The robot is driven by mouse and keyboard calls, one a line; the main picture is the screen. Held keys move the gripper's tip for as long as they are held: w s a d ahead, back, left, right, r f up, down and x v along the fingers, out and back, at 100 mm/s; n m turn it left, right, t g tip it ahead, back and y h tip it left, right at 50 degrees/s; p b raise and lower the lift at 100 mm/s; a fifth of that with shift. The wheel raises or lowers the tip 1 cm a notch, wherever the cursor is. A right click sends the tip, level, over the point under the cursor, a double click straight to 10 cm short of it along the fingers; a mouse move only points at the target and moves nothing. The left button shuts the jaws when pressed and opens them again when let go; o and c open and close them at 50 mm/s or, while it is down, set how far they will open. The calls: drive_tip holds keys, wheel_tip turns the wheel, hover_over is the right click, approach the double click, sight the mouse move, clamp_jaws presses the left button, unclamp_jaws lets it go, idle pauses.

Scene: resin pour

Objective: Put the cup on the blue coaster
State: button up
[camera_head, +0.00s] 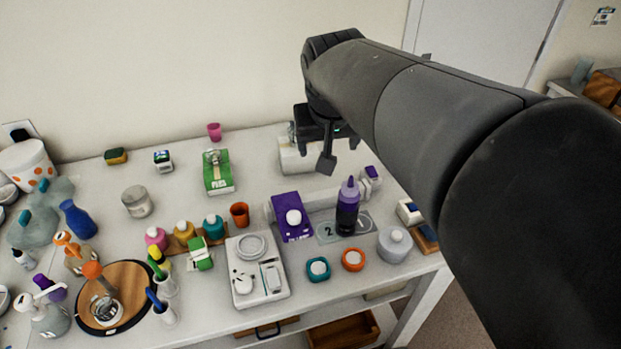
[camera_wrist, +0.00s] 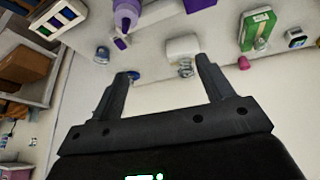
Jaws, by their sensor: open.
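A small pink cup (camera_head: 214,131) stands near the back edge of the table; it also shows in the wrist view (camera_wrist: 243,63). An orange cup (camera_head: 239,213) stands nearer the middle. I cannot tell which cup the task means. No coaster is clearly identifiable; a small blue object (camera_wrist: 102,54) and another blue patch (camera_wrist: 135,75) by a finger show in the wrist view. My gripper (camera_head: 313,150) is open and empty above the back right of the table, right of the pink cup; its fingers also show in the wrist view (camera_wrist: 163,70).
A white box (camera_head: 297,158) and a clear object (camera_wrist: 185,68) lie near my gripper. A purple bottle (camera_head: 347,208), purple box (camera_head: 291,217), white scale (camera_head: 257,272) and green box (camera_head: 218,172) stand on the table (camera_head: 180,188). The left side is crowded. My arm hides the back right.

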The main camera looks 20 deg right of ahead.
drive_tip(key=s+a+f+n, duration=0.1)
drive_tip(key=s+a+f, duration=0.1)
drive_tip(key=s, duration=0.4)
drive_tip(key=s+a+f+y, duration=0.1)
drive_tip(key=s+f, duration=0.2)
drive_tip(key=s, duration=0.3)
drive_tip(key=shift+s+a+f+n+t+y, duration=0.2)
drive_tip(key=shift+a+f+n+t+y, duration=0.1)
drive_tip(key=shift+a+f+n, duration=0.1)
drive_tip(key=shift+o, duration=0.4)
